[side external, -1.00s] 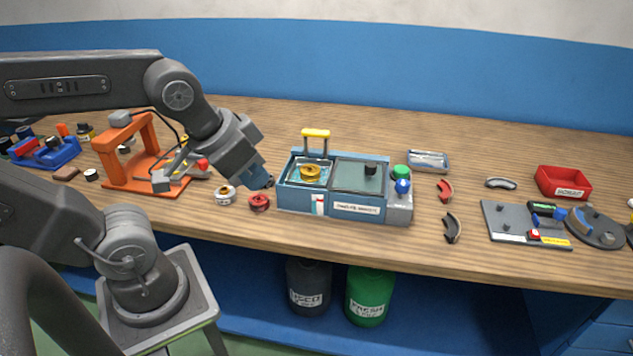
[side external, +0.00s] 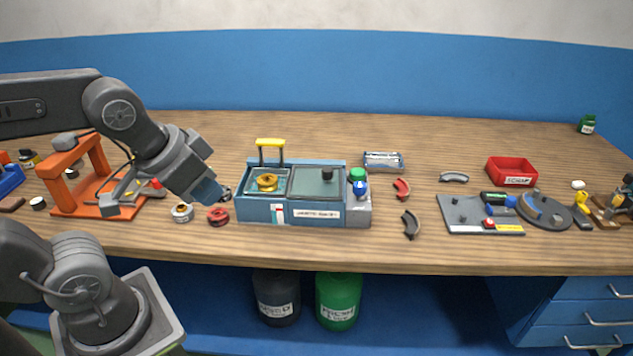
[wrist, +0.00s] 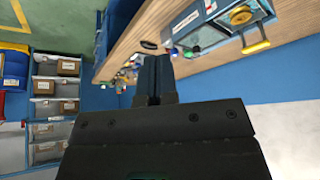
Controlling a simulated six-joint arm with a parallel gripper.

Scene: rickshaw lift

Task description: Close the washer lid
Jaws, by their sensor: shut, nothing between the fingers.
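The washer (side external: 262,214) is a blue box with a white label on its front. Its left half is an open basin with a gold part (side external: 267,182) inside. A grey lid panel (side external: 305,181) with a black knob (side external: 327,174) lies over the right half. A yellow handle (side external: 270,142) stands up behind the basin. My gripper (side external: 223,194) is shut and empty, just left of the washer and apart from it. In the wrist view the fingers (wrist: 153,80) are together, and the washer (wrist: 212,10) and yellow handle (wrist: 256,47) show at upper right.
A red ring (side external: 218,216) and a white ring (side external: 182,212) lie below my gripper. An orange press (side external: 75,182) stands at left. Green and blue-capped bottles (side external: 359,183) stand at the washer's right end. A red bin (side external: 511,171) stands farther right. Bench behind the washer is clear.

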